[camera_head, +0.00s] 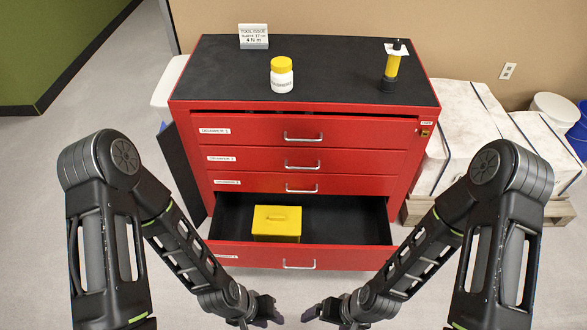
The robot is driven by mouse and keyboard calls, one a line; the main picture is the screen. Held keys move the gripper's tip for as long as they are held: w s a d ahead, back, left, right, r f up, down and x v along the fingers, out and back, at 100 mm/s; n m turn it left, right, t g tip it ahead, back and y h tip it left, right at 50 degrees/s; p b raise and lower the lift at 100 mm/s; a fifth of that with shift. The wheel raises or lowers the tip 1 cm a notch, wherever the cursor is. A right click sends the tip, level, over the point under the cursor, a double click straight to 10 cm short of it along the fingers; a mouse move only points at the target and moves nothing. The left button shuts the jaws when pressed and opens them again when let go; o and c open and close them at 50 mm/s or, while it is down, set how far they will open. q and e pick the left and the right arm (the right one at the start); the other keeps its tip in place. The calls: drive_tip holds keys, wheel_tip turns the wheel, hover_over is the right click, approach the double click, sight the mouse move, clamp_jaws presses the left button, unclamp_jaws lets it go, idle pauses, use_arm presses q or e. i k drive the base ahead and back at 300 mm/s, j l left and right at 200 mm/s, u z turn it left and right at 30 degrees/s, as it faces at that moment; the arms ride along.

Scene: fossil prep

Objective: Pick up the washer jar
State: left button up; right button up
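The washer jar (281,76) is a small white jar with a yellow lid and a printed label. It stands upright on the black top of the red cabinet (335,131), left of the middle. My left gripper (271,318) is low at the bottom of the view, in front of the cabinet and far below the jar. My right gripper (312,314) is just to its right. Neither gripper touches the jar. The fingers are small and seen from above, so their opening is unclear.
The bottom drawer (345,218) stands open with a yellow box (277,223) inside. A yellow-and-black tool (391,69) stands upright at the top's right, and a sign (253,37) stands at the back left. Wrapped blocks (462,130) flank the cabinet's right.

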sight(284, 83)
drive_tip(key=i+j, duration=0.15)
drive_tip(key=j, duration=0.25)
drive_tip(key=i+j, duration=0.2)
drive_tip(key=j, duration=0.2)
drive_tip(key=i+j, duration=0.15)
drive_tip(key=j, duration=0.25)
drive_tip(key=i+j, duration=0.15)
drive_tip(key=j, duration=0.25)
drive_tip(key=z, duration=1.6)
